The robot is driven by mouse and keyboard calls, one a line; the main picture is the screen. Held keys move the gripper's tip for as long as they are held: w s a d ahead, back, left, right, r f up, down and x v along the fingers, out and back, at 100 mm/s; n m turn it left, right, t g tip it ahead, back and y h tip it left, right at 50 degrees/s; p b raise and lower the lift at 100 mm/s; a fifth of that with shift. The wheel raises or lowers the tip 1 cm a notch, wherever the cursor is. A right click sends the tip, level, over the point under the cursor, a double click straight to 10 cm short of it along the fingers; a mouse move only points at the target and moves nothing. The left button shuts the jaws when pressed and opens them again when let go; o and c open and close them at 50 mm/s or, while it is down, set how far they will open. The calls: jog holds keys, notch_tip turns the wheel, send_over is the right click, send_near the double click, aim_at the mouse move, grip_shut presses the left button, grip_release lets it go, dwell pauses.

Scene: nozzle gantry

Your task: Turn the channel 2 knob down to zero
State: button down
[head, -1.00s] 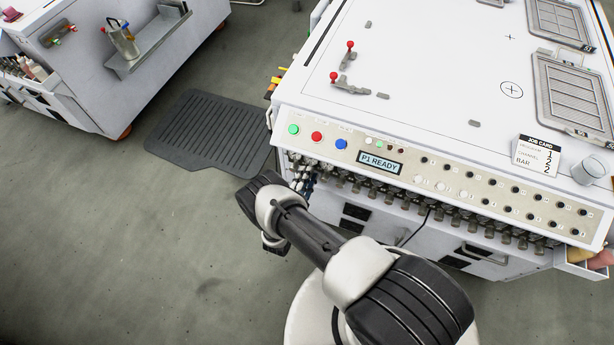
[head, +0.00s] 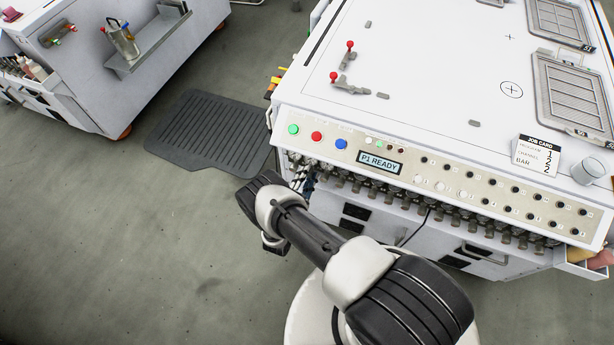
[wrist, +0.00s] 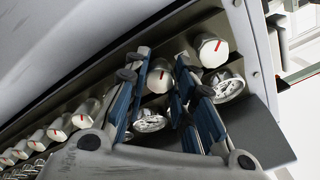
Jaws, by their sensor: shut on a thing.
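In the wrist view, my gripper (wrist: 161,62) has its two blue-padded fingers on either side of a pale round knob (wrist: 160,78) with a red pointer line, and is shut on it. This knob is second from the right end of the row. The end knob (wrist: 212,49) shows to its right, free of the fingers. No channel number is readable on the knobs. In the head view, my gripper (head: 301,180) is small and partly hidden under the panel's left end; the held knob cannot be made out there.
Round gauges (wrist: 150,121) sit below the knobs, close to the fingers. More knobs (wrist: 60,128) run to the lower left. In the head view, the panel display (head: 380,162) reads "P1 READY". A job card (head: 537,155) lies on the machine top. Open floor (head: 120,240) lies to the left.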

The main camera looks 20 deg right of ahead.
jog(key=c, duration=1.6)
grip_release()
jog(key=v, duration=1.2)
jog(key=shift+s, duration=0.1)
